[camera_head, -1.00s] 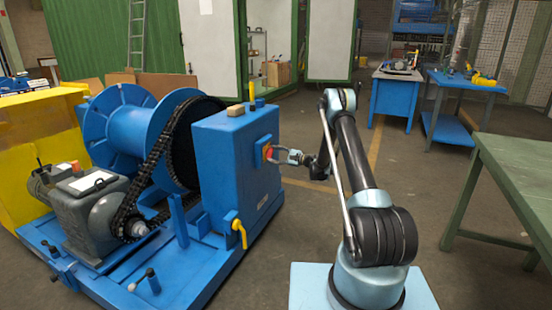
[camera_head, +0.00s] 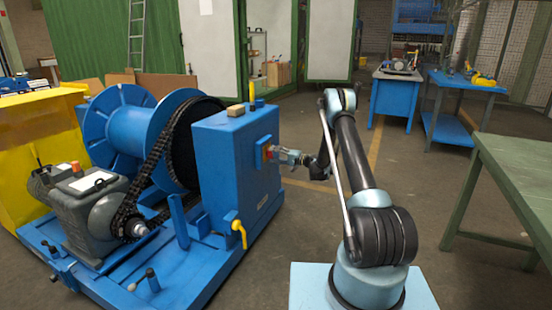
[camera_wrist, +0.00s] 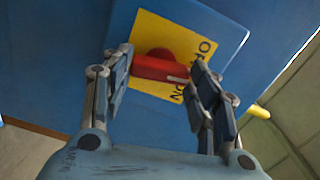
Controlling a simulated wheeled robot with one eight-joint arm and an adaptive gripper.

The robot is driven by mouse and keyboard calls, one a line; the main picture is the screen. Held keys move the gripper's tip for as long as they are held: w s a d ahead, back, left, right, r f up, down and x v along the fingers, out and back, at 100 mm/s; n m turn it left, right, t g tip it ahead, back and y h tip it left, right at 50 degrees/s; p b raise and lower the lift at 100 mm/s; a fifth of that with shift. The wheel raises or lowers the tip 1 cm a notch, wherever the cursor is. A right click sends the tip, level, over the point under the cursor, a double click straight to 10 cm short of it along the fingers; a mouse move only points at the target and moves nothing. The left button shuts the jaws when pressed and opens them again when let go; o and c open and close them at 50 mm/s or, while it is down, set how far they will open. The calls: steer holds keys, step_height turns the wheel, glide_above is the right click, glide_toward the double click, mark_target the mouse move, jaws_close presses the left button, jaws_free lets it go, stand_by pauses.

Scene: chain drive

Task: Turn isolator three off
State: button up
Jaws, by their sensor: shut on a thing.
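The isolator has a red handle (camera_wrist: 160,66) on a yellow plate (camera_wrist: 150,30) with dark lettering, fixed to a blue box face. In the wrist view my gripper (camera_wrist: 160,75) has one finger on each side of the red handle and is shut on it. The handle lies roughly across the picture, with a pale mark near its right end. Part of the lettering is hidden behind the right finger. In the head view the isolator (camera_head: 267,152) sits on the side of the blue cabinet (camera_head: 225,165), with my gripper (camera_head: 277,155) against it. Its number is not readable.
A yellow valve handle (camera_head: 240,232) sticks out low on the cabinet. A chain (camera_head: 150,180) and blue drum stand left of it. A green table (camera_head: 515,180) is at the right.

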steer(key=n, duration=0.7)
steer(key=shift+a+f, duration=0.1)
stand_by(0.5)
steer(key=o, duration=1.1)
steer(key=shift+c, duration=0.2)
steer(key=v, duration=1.2)
